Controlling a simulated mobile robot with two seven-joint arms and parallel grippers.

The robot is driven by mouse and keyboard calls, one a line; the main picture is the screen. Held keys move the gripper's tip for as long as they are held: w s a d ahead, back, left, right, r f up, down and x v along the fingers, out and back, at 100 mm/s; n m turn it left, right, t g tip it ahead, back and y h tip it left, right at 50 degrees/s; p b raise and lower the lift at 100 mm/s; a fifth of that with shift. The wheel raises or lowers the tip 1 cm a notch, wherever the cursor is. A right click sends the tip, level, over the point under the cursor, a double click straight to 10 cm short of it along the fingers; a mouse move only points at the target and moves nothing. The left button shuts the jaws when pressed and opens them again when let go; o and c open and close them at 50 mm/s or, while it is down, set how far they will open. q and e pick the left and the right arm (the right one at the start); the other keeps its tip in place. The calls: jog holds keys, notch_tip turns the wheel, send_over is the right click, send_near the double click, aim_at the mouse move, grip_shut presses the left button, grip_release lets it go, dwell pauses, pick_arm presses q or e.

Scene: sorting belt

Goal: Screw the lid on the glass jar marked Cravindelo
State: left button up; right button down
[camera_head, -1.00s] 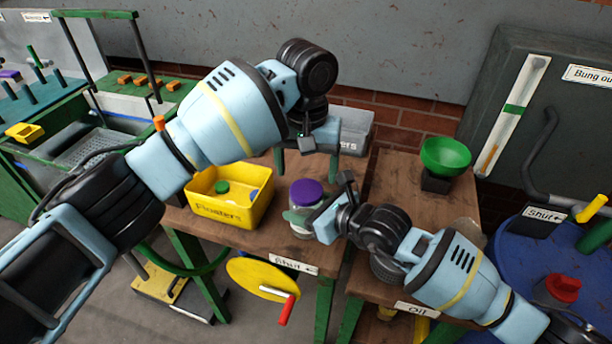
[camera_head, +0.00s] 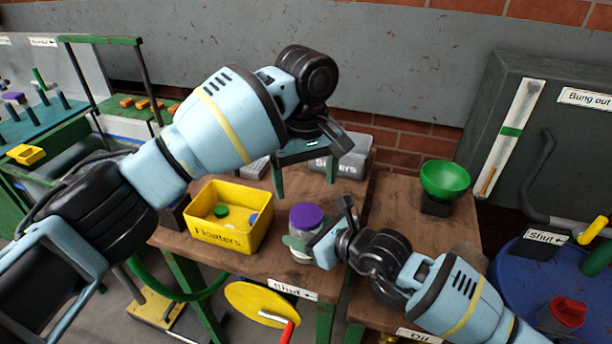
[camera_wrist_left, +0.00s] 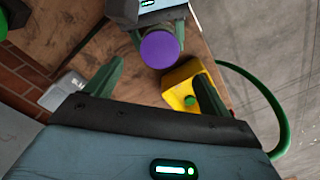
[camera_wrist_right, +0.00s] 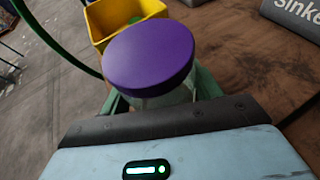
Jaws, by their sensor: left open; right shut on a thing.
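A glass jar (camera_head: 299,256) stands at the front of the wooden table with a purple lid (camera_head: 307,216) on top. The lid also shows in the left wrist view (camera_wrist_left: 160,48) and covers much of the jar in the right wrist view (camera_wrist_right: 150,57). I cannot tell how tightly it sits, and no name on the jar is readable. My right gripper (camera_head: 304,246) is shut around the jar's body, below the lid. My left gripper (camera_head: 304,172) is open and empty, above and behind the jar, with its fingers pointing down and apart from the lid.
A yellow bin marked Floaters (camera_head: 232,241) stands left of the jar. A grey bin, its label partly hidden (camera_head: 352,155), is behind. A green funnel (camera_head: 444,180) stands on the right-hand table. A yellow wheel with a red handle (camera_head: 258,303) is below the front edge.

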aim_at(306, 214)
pick_arm(q)
jog(key=shift+r+n, duration=0.1)
jog(key=shift+n, duration=0.3)
jog(key=shift+f, duration=4)
jog(key=c, duration=1.1)
jog(key=shift+c, duration=0.2)
jog(key=m, duration=0.3)
